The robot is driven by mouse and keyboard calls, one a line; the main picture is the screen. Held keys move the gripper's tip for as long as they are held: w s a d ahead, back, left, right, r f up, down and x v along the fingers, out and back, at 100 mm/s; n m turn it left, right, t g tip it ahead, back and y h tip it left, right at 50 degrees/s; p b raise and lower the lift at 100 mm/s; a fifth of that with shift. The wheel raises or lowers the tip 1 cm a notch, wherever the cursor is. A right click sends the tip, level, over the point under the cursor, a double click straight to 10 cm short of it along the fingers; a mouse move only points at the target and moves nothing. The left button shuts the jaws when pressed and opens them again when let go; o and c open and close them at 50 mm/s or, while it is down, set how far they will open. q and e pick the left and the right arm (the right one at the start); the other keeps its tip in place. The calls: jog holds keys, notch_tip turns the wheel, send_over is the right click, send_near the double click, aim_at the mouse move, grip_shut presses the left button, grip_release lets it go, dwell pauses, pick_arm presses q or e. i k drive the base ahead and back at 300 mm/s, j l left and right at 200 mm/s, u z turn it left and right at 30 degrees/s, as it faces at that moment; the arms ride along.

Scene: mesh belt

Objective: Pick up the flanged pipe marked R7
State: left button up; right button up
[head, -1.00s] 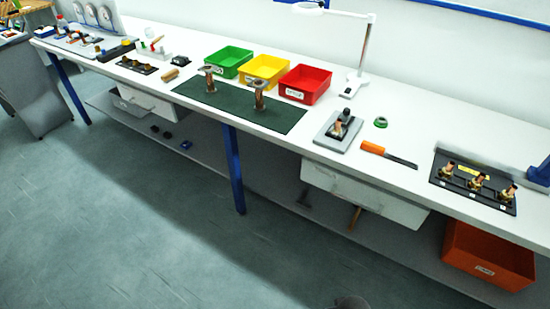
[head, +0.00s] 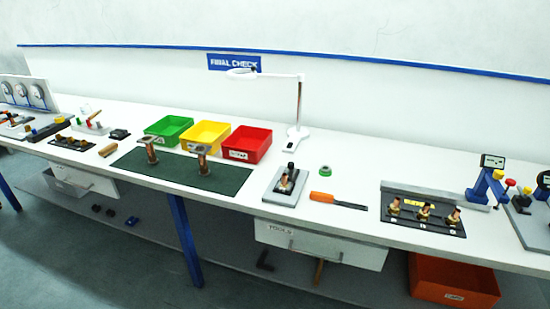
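Two flanged pipes stand upright on the dark green mat (head: 226,184) in the head view. The left flanged pipe (head: 151,153) is at the mat's left-back part, and the right flanged pipe (head: 203,162) is near its middle. Both are brownish with a wider flange on top. Any marking such as R7 is too small to read, so I cannot tell which one carries it. Neither of my grippers shows in the view.
Green (head: 168,129), yellow (head: 206,136) and red (head: 247,144) bins stand behind the mat. A white lamp (head: 298,135), a grey plate with a fixture (head: 286,190) and an orange-handled tool (head: 322,197) are to the right. An open drawer (head: 318,245) juts out below the bench.

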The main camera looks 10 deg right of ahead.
aim_at(283, 184)
jog(key=i+j+z, duration=0.25)
jog(key=i+j, duration=0.15)
jog(key=j, duration=0.35)
jog(key=i+j+z, duration=0.15)
jog(key=j, duration=0.25)
jog(key=i, duration=0.05)
